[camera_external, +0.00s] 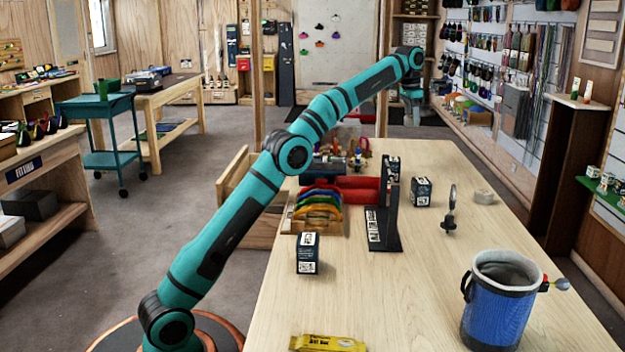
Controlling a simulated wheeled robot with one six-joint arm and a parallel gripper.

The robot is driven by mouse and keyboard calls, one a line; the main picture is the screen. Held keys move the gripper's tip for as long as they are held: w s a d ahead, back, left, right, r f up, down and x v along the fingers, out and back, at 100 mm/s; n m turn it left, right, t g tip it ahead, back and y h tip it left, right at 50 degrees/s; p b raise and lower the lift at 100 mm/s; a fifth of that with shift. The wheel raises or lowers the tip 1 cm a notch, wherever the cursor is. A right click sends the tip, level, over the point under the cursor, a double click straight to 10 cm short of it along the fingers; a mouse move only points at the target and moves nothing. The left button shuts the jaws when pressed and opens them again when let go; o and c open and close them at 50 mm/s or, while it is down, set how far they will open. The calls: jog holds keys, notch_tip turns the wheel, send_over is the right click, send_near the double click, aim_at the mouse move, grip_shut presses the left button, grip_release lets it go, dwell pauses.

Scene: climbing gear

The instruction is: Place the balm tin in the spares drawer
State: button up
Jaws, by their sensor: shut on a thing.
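My gripper (411,112) hangs down from the wrist beyond the far end of the light wood table, small in the picture. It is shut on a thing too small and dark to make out. I cannot pick out the balm tin for sure anywhere in view. A wooden drawer (232,172) stands pulled out at the left side of the table, apparently the spares drawer. My forearm passes in front of part of it, and its inside is mostly hidden. My gripper is well to the right of the drawer and farther back.
On the table (400,310) are a blue chalk bag (497,310), a yellow packet (327,343), dark boxes (308,254), a black stand (383,228), a rack of coloured slings (318,205), a pale roll (483,196) and red gear (358,188). The table's front middle is clear.

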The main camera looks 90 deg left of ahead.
jog(key=shift+r, duration=0.2)
jog(key=shift+s+a+r+n, duration=0.2)
jog(key=shift+s+a, duration=0.1)
jog(key=shift+s, duration=0.15)
jog(key=shift+s+a+r+n, duration=0.1)
jog(key=shift+s+a+n, duration=0.15)
jog(key=shift+s, duration=0.2)
jog(key=s+a+r+n, duration=0.1)
jog(key=s+a+n, duration=0.25)
jog(key=s, duration=0.75)
jog(key=s+a+n+g+y, duration=0.15)
jog(key=s+n, duration=0.25)
jog(key=s, duration=0.8)
jog(key=s+a+r+n+t+h, duration=0.1)
jog(key=s+a+n, duration=0.25)
jog(key=s, duration=0.75)
jog(key=s+d+f+n+g, duration=0.1)
jog(key=s+d+n, duration=0.1)
jog(key=s, duration=0.5)
jog(key=s+d+f+n, duration=0.1)
jog(key=s+n, duration=0.2)
jog(key=s, duration=0.3)
jog(key=shift+y, duration=0.35)
jog(key=f, duration=3)
jog(key=shift+s+d+f, duration=0.15)
jog(key=shift+s+d, duration=0.05)
jog(key=shift+s, duration=0.05)
jog(key=shift+f, duration=0.15)
jog(key=o, duration=1)
